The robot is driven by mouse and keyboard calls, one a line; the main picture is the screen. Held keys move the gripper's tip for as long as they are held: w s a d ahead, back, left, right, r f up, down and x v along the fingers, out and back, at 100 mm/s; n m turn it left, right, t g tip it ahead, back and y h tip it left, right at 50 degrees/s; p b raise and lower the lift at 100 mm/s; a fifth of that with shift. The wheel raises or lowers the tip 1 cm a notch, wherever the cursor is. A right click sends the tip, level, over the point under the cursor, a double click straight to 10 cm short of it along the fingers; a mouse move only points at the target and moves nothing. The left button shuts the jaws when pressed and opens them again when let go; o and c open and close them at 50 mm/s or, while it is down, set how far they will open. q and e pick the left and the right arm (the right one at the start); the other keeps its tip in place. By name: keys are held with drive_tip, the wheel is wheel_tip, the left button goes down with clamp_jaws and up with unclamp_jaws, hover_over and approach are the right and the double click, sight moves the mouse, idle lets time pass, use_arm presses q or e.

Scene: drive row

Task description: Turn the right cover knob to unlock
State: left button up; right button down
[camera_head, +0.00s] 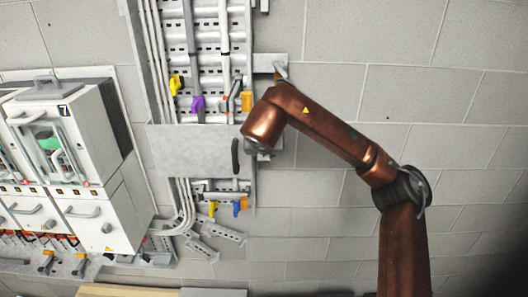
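A white drive unit (73,132) marked 7 stands at the left, with a lower front panel (125,212) below it. A small round grey part (106,228) sits on that panel, too small to tell whether it is a cover knob or which way it is turned. My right arm comes in from the lower right and bends, its copper end lying in front of the wall duct, to the right of the drive unit and apart from it. No fingers of my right gripper can be made out beyond that end. My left arm and gripper are not in view.
A grey plate (185,152) crosses the wall duct, with a dark upright bar (235,156) at its right end, close to my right arm. White pipes (158,65) and coloured clips run along the duct. The block wall (400,50) at the right is bare.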

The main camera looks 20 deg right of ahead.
drive_tip(key=shift+s+f, duration=0.1)
drive_tip(key=shift+f, duration=0.15)
drive_tip(key=c, duration=2)
unclamp_jaws()
drive_tip(key=shift+r, duration=0.1)
drive_tip(key=shift+r, duration=0.1)
drive_tip(key=shift+s+a+r, duration=0.1)
drive_tip(key=shift+a+r, duration=0.05)
drive_tip(key=shift+r, duration=0.05)
drive_tip(key=v, duration=0.7)
drive_tip(key=shift+s, duration=0.15)
